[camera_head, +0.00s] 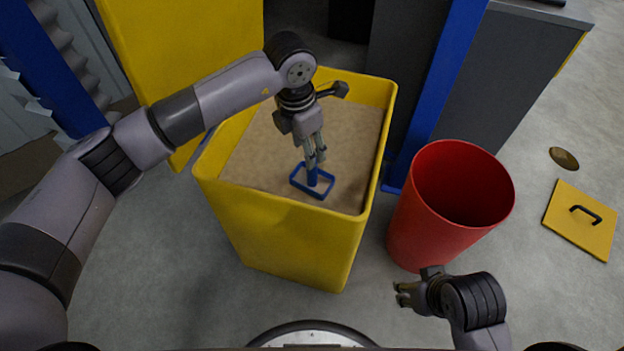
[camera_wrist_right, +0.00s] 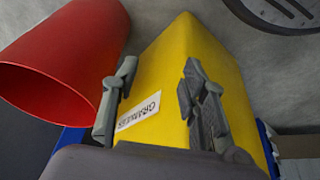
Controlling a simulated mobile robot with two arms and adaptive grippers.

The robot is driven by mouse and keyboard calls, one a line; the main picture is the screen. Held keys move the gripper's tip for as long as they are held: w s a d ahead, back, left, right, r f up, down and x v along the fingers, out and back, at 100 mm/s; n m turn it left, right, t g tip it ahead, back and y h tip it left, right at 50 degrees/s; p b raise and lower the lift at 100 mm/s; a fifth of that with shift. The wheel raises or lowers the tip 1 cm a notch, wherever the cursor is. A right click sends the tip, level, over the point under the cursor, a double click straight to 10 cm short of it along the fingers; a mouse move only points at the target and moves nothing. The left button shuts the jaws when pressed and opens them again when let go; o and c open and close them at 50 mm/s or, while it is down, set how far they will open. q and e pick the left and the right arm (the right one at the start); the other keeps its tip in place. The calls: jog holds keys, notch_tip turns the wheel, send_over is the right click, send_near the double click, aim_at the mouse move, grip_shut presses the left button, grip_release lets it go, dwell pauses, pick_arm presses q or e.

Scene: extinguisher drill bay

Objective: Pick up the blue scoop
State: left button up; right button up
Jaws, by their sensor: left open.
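The blue scoop (camera_head: 313,181) lies on sandy granules in the yellow bin (camera_head: 290,235), near the bin's front edge. Its frame-like rim and a short upright part show in the head view. My left gripper (camera_head: 314,160) points down right over the scoop, with its fingers at the upright part. It is open; whether the fingers touch the scoop cannot be told. My right gripper (camera_head: 400,294) is outside the bin, low at the right, apart from the scoop. In the right wrist view its fingers (camera_wrist_right: 158,105) are spread and empty in front of the yellow bin (camera_wrist_right: 185,60).
A red bucket (camera_head: 415,228) stands right of the yellow bin, close to it. A blue post (camera_head: 436,85) rises behind them. A yellow lid with a black handle (camera_head: 580,225) and a small round brown disc (camera_head: 564,158) lie on the grey floor at the right. The bin bears a "GRANULES" label (camera_wrist_right: 138,111).

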aim_at(312, 173)
pick_arm(q)
jog(key=f, duration=0.3)
jog(key=shift+w+d+f, duration=0.1)
jog(key=shift+d, duration=0.15)
jog(key=f, duration=0.1)
jog(key=f+b, duration=0.1)
jog(key=f, duration=0.2)
jog(key=shift+w+d+f+b, duration=0.2)
jog(key=shift+d+f+b, duration=0.1)
jog(key=shift+d+f, duration=0.1)
pick_arm(e)
jog(key=w+a+r+t+y, duration=0.1)
jog(key=w+a+t, duration=0.1)
jog(key=w, duration=0.5)
jog(key=shift+r+t, duration=0.3)
jog(key=shift+t, duration=0.6)
pick_arm(q)
jog(key=shift+c, duration=0.3)
pick_arm(e)
jog(key=shift+a, duration=0.1)
pick_arm(q)
grip_shut()
